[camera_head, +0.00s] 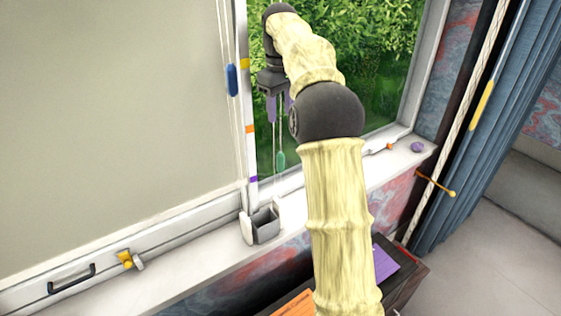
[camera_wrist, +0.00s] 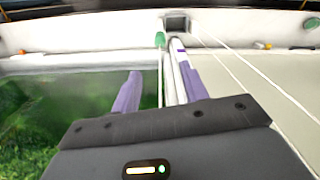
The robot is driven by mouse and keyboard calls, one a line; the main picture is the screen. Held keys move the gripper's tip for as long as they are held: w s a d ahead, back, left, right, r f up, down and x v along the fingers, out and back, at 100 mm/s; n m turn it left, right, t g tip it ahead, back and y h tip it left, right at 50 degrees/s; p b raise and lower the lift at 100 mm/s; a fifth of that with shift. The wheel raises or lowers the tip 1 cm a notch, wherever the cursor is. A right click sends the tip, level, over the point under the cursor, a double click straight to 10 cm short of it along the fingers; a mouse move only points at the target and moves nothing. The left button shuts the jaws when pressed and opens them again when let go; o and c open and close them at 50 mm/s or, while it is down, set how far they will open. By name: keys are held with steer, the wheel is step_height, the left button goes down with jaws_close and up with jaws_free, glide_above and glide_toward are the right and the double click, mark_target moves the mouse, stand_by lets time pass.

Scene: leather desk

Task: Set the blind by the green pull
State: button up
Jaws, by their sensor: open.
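The green pull (camera_head: 280,161) hangs on thin cords in front of the window, below my gripper (camera_head: 279,118). In the wrist view the green pull (camera_wrist: 160,39) shows beyond the fingertips. My gripper (camera_wrist: 156,58) is open, with one purple finger on each side of the cord in that view. Nothing is seen gripped, and I cannot tell whether a finger touches the cord. The beige blind (camera_head: 110,100) covers the left pane. A white strip (camera_head: 249,155) with yellow, orange and purple marks stands between the blind and the green pull.
A blue pull (camera_head: 231,80) hangs on another cord at the blind's right edge. A small grey open box (camera_head: 265,225) is fixed at the sill below. The windowsill (camera_head: 190,260) carries a yellow clip (camera_head: 125,259). A blue curtain (camera_head: 485,130) hangs at right.

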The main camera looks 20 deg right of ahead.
mark_target(280, 153)
step_height(280, 153, down, 17)
stand_by(0.6)
jaws_close()
